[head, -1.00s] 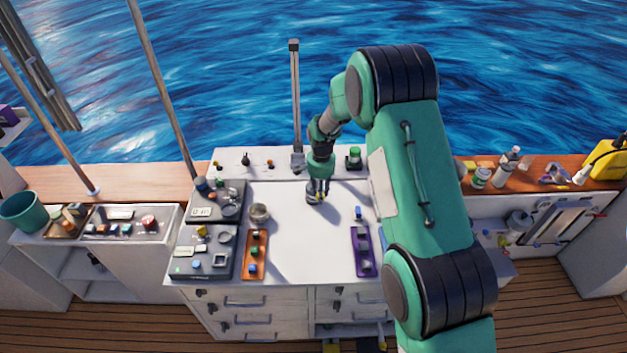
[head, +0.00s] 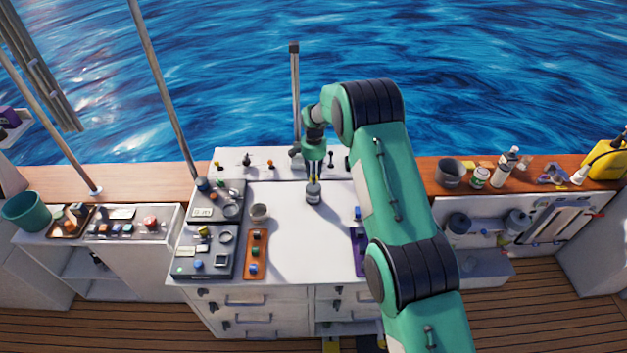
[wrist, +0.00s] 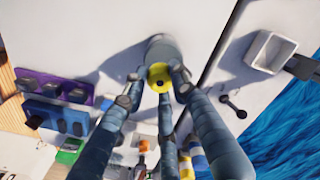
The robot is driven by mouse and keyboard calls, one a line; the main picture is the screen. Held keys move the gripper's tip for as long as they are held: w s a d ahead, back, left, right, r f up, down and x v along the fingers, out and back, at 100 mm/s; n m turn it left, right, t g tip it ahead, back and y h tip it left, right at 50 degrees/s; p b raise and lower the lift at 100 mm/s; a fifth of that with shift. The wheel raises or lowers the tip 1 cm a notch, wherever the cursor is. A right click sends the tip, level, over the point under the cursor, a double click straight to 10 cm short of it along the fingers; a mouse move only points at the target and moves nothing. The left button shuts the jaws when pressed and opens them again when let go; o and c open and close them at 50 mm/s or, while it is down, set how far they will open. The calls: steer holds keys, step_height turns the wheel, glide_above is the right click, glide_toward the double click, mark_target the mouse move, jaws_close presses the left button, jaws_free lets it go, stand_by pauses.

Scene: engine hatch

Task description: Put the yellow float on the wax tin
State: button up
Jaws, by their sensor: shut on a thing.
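The yellow float (wrist: 159,76) is round with a dark centre and sits between the fingertips of my gripper (wrist: 156,84) in the wrist view. My gripper (head: 313,181) is shut on it and points down in the head view. The wax tin (wrist: 163,48), a grey round tin, stands on the white worktop directly beyond the float. It also shows in the head view (head: 313,194), right under my fingertips. The float covers part of the tin in the wrist view. I cannot tell whether the float touches the tin or hangs just above it.
A purple tray (head: 358,251) is at the right, partly hidden by my arm. The white worktop (head: 300,240) in front of the tin is clear. A post (head: 295,95) rises behind.

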steer(key=shift+w, duration=0.35)
steer(key=shift+f, duration=0.15)
steer(key=shift+f+p, duration=0.55)
steer(key=shift+f, duration=1.05)
steer(key=shift+f, duration=0.1)
steer(key=shift+f, duration=0.15)
steer(key=o, duration=0.8)
steer(key=shift+o, duration=0.2)
steer(key=shift+r, duration=0.25)
